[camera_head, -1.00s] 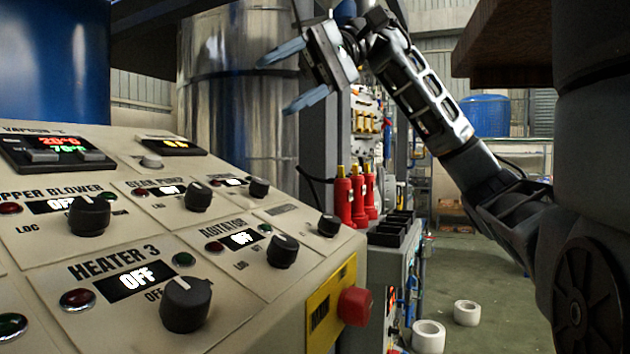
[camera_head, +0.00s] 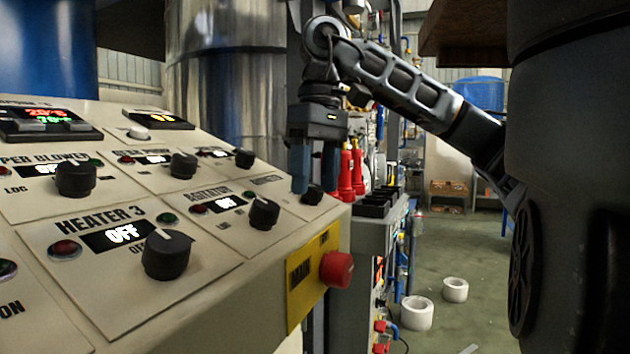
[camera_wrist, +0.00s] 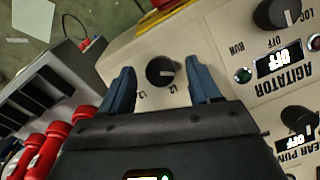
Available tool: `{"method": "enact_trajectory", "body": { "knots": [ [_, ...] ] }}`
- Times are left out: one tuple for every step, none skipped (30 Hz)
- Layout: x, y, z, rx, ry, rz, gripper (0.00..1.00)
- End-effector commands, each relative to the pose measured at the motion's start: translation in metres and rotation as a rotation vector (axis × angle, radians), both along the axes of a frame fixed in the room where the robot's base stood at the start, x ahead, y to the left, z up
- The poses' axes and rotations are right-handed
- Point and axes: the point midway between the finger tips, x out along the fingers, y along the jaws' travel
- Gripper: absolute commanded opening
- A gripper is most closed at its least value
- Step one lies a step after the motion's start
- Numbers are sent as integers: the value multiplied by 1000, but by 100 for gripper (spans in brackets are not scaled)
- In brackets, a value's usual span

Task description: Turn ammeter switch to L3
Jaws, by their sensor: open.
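The ammeter switch is a small black knob (camera_head: 312,196) at the right end of the sloped beige panel (camera_head: 212,268). My gripper (camera_head: 315,186) points down over it, with blue fingers apart. In the wrist view the knob (camera_wrist: 160,71) lies between the two spread fingertips (camera_wrist: 160,66), with a visible gap on each side. The knob's pointer direction is not clear. In the head view the fingers partly hide the area around the knob.
The agitator knob (camera_head: 264,213) is just left of the ammeter knob, and the heater 3 knob (camera_head: 167,254) further left. A red button (camera_head: 336,269) projects from the panel's right end. Red cylindrical parts (camera_head: 346,175) stand behind my gripper.

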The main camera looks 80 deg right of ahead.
Motion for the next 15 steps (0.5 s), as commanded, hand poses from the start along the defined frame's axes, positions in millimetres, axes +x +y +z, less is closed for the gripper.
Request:
{"method": "enact_trajectory", "body": {
  "knots": [
    [0, 1, -4, 1, -1, 0, 62],
    [0, 1, -5, 2, -1, 0, 62],
    [0, 1, -7, 2, -1, 0, 62],
    [0, 1, -8, 2, -1, 0, 62],
    [0, 1, -8, 2, -1, 0, 62],
    [0, 1, -8, 1, -2, 0, 62],
    [0, 1, -9, 1, -2, 0, 62],
    [1, 1, -9, 1, -2, 0, 62],
    [1, 1, -8, 1, -2, 0, 62],
    [1, 1, -8, 1, -2, 0, 62],
    [1, 1, -8, 1, -2, 0, 62],
    [1, 1, -8, 1, -2, 0, 60],
    [1, 1, -8, 1, -2, 0, 57],
    [1, 1, -8, 1, -2, 0, 54],
    [1, 1, -8, 1, -2, 0, 50]
  ]
}}
